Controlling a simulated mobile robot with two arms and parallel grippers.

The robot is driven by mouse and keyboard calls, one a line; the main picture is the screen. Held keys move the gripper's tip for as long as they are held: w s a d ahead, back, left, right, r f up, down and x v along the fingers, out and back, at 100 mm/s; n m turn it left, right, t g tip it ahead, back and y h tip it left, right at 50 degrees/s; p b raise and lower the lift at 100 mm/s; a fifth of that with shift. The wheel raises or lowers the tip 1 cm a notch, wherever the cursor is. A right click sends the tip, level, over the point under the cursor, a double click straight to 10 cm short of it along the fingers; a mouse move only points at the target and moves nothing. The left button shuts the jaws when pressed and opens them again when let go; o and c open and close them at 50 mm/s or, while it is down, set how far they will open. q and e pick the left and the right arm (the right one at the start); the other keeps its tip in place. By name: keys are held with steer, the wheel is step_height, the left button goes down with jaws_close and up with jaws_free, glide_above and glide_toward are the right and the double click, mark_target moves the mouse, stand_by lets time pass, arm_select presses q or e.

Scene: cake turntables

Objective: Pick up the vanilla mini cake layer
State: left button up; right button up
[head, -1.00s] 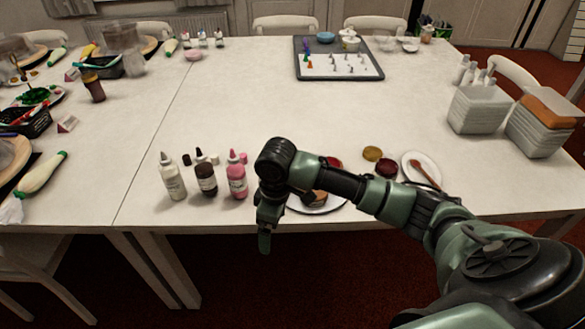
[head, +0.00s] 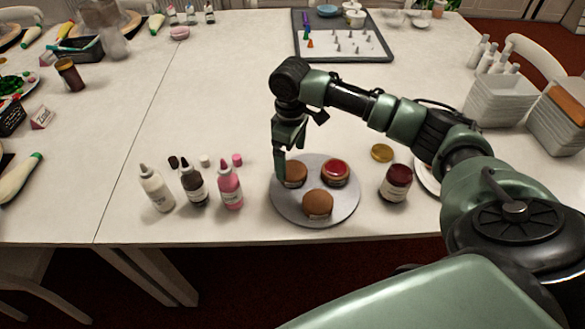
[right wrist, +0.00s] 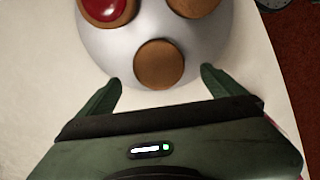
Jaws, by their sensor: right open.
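A round grey turntable (head: 340,218) near the table's front edge bears three small round cakes. A plain brown cake layer (head: 293,174) is at the left, another (head: 317,204) at the front, and a red-topped one (head: 335,172) at the back right. I cannot tell by look which is vanilla. My right gripper (head: 285,160) points down at the left layer, partly covering it. In the right wrist view the open fingers (right wrist: 160,80) stand either side of this layer (right wrist: 158,64), which lies just beyond the tips, ungripped. My left gripper is out of view.
Three squeeze bottles (head: 193,188) stand left of the turntable. A dark red jar (head: 396,184) stands to its right, with a gold lid (head: 382,153) behind. A tray of small pieces (head: 342,48) is at the back. The table's middle is clear.

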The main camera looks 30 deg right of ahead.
mark_target(292, 169)
steer(key=shift+s+f, duration=0.2)
steer(key=shift+f, duration=0.8)
step_height(292, 169, down, 3)
steer(key=shift+w+d+r, duration=0.1)
steer(key=shift+r, duration=0.05)
steer(key=shift+f, duration=0.45)
steer(key=c, duration=1.4)
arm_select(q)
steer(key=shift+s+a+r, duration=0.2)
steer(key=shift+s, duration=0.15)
arm_select(e)
steer(key=shift+c, duration=0.3)
